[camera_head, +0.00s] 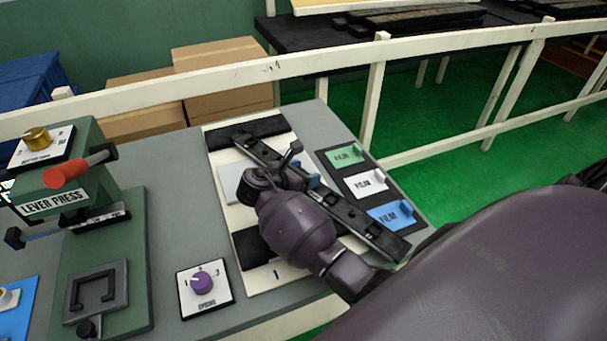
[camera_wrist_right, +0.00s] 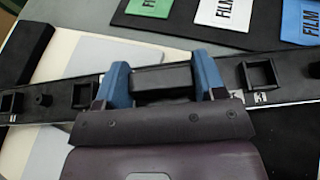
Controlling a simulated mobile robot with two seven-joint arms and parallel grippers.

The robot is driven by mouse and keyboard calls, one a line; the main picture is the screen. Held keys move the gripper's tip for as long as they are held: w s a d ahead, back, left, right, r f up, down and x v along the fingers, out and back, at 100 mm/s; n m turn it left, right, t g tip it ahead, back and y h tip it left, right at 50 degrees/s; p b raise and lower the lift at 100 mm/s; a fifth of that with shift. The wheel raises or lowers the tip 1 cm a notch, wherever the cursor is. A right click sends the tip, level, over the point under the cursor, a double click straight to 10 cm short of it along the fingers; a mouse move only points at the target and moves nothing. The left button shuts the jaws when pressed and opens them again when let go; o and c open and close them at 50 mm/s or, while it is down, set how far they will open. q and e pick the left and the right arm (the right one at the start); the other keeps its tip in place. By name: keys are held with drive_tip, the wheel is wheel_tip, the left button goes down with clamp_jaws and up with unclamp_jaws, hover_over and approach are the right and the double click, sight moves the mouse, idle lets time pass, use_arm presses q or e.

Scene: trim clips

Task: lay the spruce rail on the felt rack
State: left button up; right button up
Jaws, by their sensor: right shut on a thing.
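A long dark rail (camera_head: 360,218) with square sockets and pegs runs diagonally over a cream board with dark felt strips, which I take as the felt rack (camera_head: 215,145). The right gripper (camera_head: 301,168) is shut on the rail near its middle. In the right wrist view its blue fingers (camera_wrist_right: 162,80) straddle a raised dark block on the rail (camera_wrist_right: 45,103). The rail lies askew to the felt strips, its far end by the upper strip and its near end past the board's right side. I cannot tell whether it touches the felt. My left gripper is not in view.
Green, white and blue film cards (camera_head: 366,183) lie right of the board. A lever press (camera_head: 80,190) stands at the left, and a purple-knob plate (camera_head: 205,288) lies in front. A cream railing (camera_head: 270,68) runs behind the bench, with cardboard boxes (camera_head: 225,70) beyond.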

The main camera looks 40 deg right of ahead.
idle(0.3)
drive_tip(key=o, duration=1.1)
drive_tip(key=shift+f, duration=0.15)
drive_tip(key=v, duration=1.2)
